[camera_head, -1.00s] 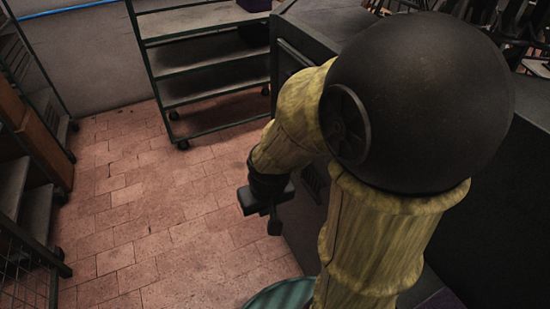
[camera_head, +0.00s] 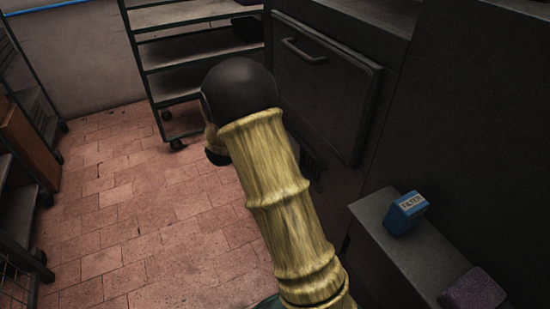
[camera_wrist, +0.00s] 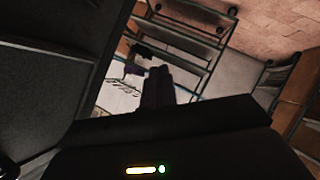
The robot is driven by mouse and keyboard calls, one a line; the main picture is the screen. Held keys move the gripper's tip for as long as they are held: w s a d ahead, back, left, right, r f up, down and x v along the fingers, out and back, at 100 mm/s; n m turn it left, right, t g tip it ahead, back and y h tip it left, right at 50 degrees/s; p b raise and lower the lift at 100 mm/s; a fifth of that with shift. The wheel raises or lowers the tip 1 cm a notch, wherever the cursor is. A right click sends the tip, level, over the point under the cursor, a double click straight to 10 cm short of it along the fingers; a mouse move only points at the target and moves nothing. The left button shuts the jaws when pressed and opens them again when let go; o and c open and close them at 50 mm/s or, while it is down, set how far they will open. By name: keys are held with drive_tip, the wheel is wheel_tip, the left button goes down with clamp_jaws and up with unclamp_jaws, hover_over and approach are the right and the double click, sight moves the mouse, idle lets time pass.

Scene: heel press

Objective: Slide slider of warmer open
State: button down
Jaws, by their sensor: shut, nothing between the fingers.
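A dark cabinet stands right of centre in the head view, and its flat front panel (camera_head: 335,95) looks like the warmer's slider. The panel carries a bar handle (camera_head: 303,57) near its upper left and appears shut. My gripper is hidden behind my arm in the head view. In the wrist view my gripper (camera_wrist: 158,82) shows as a dark, shut pair of fingers with nothing between them. It is apart from the handle as far as I can see. A dark flat surface fills the left of the wrist view; I cannot tell whether it is the warmer.
A shelf rack (camera_head: 190,55) on casters stands at the back, and it also seems to show in the wrist view (camera_wrist: 190,30). A blue box (camera_head: 405,213) and a purple block (camera_head: 473,290) sit on a low ledge (camera_head: 375,215). The tiled floor (camera_head: 130,220) at left is clear.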

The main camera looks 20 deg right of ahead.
drive_tip(key=w+d+f+g+h+b, duration=0.1)
drive_tip(key=d+f+h+b, duration=0.2)
drive_tip(key=f+h, duration=0.2)
drive_tip(key=w+d+f+n+g+h+b, duration=0.1)
drive_tip(key=d+f+h+b, duration=0.2)
drive_tip(key=f+h, duration=0.3)
wheel_tip(320, 180, down, 2)
drive_tip(key=shift+w+d+f+b, duration=0.25)
drive_tip(key=shift+w+b, duration=0.05)
drive_tip(key=shift+b, duration=0.45)
drive_tip(key=w+d+b, duration=0.1)
drive_tip(key=d, duration=0.8)
drive_tip(key=shift+d, duration=0.2)
